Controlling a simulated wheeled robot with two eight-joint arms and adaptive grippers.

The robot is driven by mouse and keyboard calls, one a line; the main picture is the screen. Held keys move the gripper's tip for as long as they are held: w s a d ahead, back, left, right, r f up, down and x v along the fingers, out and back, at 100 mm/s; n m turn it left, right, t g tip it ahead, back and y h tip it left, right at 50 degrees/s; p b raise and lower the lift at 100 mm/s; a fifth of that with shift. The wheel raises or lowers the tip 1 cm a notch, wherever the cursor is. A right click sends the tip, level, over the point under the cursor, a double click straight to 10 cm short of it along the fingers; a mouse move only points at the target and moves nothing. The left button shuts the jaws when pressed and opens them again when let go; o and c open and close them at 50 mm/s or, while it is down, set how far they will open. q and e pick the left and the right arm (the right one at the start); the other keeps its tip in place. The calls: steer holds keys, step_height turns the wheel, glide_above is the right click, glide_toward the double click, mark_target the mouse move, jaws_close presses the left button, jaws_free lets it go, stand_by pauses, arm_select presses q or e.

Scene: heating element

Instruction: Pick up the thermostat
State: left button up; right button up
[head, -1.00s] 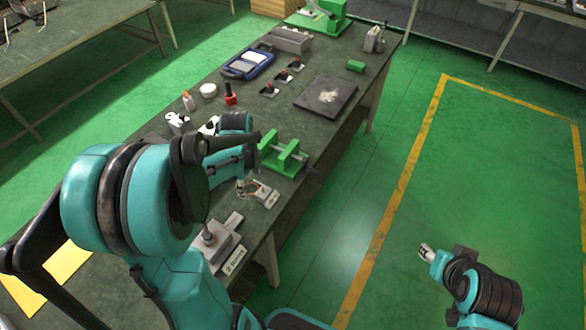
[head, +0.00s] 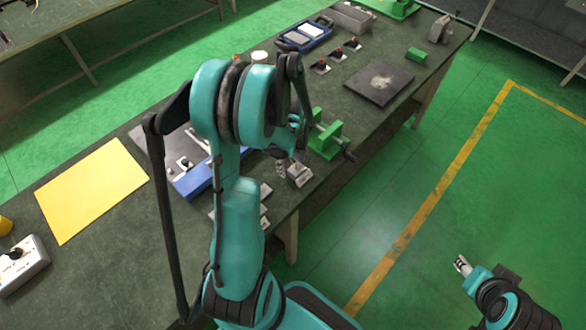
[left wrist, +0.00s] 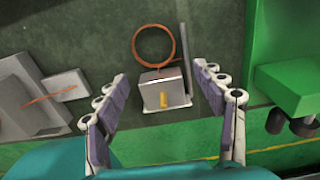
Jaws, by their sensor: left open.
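The thermostat (left wrist: 165,91) is a small grey box with a yellow knob and a copper coil, lying on the dark bench top in the left wrist view. My left gripper (left wrist: 160,74) is open, with one finger on each side of the box and gaps between. In the head view the thermostat (head: 299,174) is a small pale block near the bench's front edge, partly hidden by my left arm. My right gripper (head: 462,264) is over the floor at the lower right, away from the bench; its finger gap is too small to judge.
A green vise (head: 325,139) stands close to the right of the thermostat, and its green body (left wrist: 288,60) shows beside my finger. A grey metal part (left wrist: 38,95) lies to the left. A dark plate (head: 379,83) and a yellow sheet (head: 92,190) lie farther off.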

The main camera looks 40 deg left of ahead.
arm_select(q)
steer(key=shift+r, duration=0.1)
steer(key=c, duration=1.4)
steer(key=shift+r, duration=0.1)
steer(key=shift+c, duration=0.2)
